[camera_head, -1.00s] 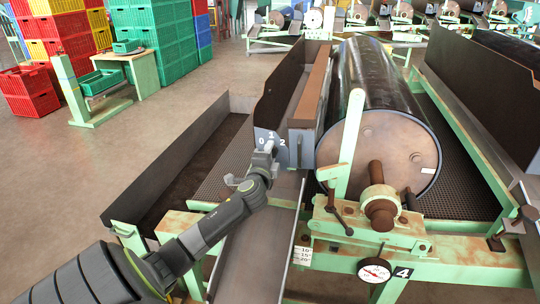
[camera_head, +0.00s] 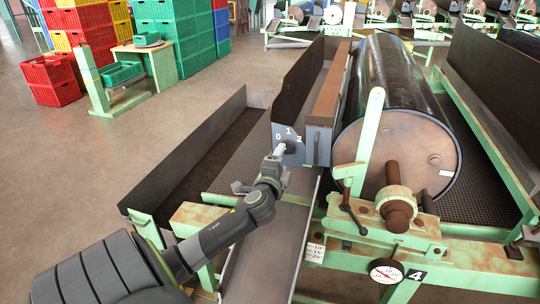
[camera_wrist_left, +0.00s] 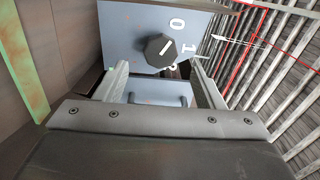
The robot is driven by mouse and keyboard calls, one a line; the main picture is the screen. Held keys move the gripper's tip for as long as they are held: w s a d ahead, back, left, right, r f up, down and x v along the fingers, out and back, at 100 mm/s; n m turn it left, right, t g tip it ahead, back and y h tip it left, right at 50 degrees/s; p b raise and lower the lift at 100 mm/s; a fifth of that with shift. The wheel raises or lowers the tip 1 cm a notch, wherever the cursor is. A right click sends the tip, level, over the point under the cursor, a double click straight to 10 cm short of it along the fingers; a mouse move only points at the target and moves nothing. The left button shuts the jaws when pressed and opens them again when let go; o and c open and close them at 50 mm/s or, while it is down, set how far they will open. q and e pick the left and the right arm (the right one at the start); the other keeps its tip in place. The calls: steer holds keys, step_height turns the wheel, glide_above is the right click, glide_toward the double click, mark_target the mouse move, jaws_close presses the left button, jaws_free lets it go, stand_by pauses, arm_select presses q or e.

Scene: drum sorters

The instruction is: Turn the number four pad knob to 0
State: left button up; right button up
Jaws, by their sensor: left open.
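The pad knob (camera_wrist_left: 160,50) is dark and many-sided with a white pointer line, on a grey panel (camera_wrist_left: 125,30) marked 0, 1 and 2. In the left wrist view its line slants up and right, between 0 and 1 and nearer 0. My left gripper (camera_wrist_left: 158,66) is open, with one finger on each side below the knob; whether they touch it I cannot tell. In the head view the gripper (camera_head: 277,157) is at the panel (camera_head: 290,134), largely hiding the knob. A "4" plate (camera_head: 416,276) is on the machine's front frame. My right gripper is not in view.
A large drum (camera_head: 395,150) lies right of the panel, with a green lever (camera_head: 369,130) in front. A gauge (camera_head: 386,271) hangs on the front frame. A sloping metal chute (camera_head: 268,250) runs below my left arm.

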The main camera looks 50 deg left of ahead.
arm_select(q)
steer(key=v, duration=1.1)
steer(key=shift+s, duration=0.25)
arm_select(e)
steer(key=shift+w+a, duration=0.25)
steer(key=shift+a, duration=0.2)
arm_select(q)
steer(key=shift+d, duration=0.1)
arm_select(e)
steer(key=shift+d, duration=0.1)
